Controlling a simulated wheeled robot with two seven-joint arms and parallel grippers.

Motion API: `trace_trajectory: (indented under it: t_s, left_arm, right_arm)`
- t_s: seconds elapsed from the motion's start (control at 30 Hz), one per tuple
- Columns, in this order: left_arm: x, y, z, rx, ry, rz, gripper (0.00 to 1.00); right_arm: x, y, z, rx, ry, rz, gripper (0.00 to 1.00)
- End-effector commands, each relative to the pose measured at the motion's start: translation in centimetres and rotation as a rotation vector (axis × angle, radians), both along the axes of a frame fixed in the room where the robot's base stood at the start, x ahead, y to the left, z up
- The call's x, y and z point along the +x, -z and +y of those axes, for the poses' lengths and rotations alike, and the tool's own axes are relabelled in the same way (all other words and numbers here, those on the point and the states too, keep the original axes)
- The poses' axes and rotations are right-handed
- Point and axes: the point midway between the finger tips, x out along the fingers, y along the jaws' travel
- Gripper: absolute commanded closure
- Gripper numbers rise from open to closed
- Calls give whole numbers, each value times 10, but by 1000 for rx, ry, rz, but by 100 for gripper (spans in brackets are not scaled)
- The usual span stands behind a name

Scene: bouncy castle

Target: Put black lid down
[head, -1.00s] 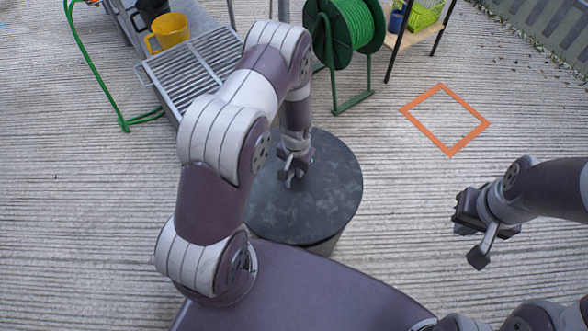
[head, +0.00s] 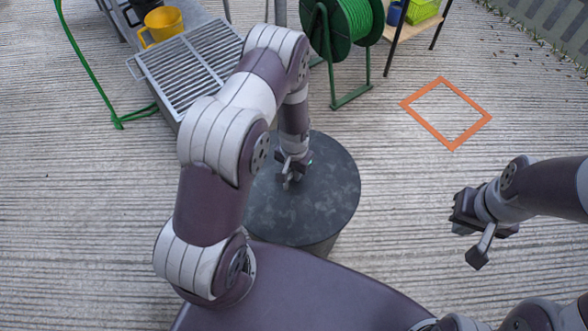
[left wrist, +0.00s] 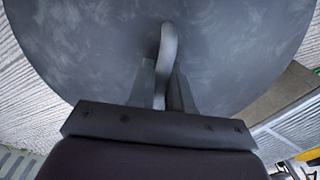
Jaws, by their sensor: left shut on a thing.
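The black lid (head: 325,205) is a dark round disc in the head view, on or just over a round bin (head: 328,244) in front of my base. I cannot tell whether the lid rests on the rim. My left gripper (head: 290,181) is at the middle of the lid. In the left wrist view my left gripper (left wrist: 162,100) is shut on the lid's curved handle (left wrist: 168,50), with the lid filling the upper part. My right gripper (head: 470,222) is held off to the right, empty, above the ground; its finger opening is not clear.
An orange square outline (head: 446,113) lies on bare ground at the right. A slatted metal grate (head: 190,68) with a yellow mug (head: 165,24) stands at the upper left. A green hose reel (head: 345,35) stands behind the bin. The ribbed ground around the square is clear.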

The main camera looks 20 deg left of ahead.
Motion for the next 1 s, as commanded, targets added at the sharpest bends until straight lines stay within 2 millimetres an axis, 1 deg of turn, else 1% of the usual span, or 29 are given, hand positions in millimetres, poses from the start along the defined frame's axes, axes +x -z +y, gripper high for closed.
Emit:
trace_trajectory:
  t_s: [0.6,0.63,0.67,0.7,1.0]
  left_arm:
    - [0,12,0,0,0,-1,100]
    - [0,12,0,0,0,-1,75]
    - [0,11,0,0,0,-1,65]
    - [0,11,0,0,0,-1,52]
    - [0,10,0,0,0,0,51]
  right_arm:
    - [0,9,0,0,0,0,100]
    - [0,8,0,0,0,0,100]
    - [0,8,0,0,0,0,100]
    - [0,8,0,0,0,0,100]
    - [0,8,0,0,0,0,100]
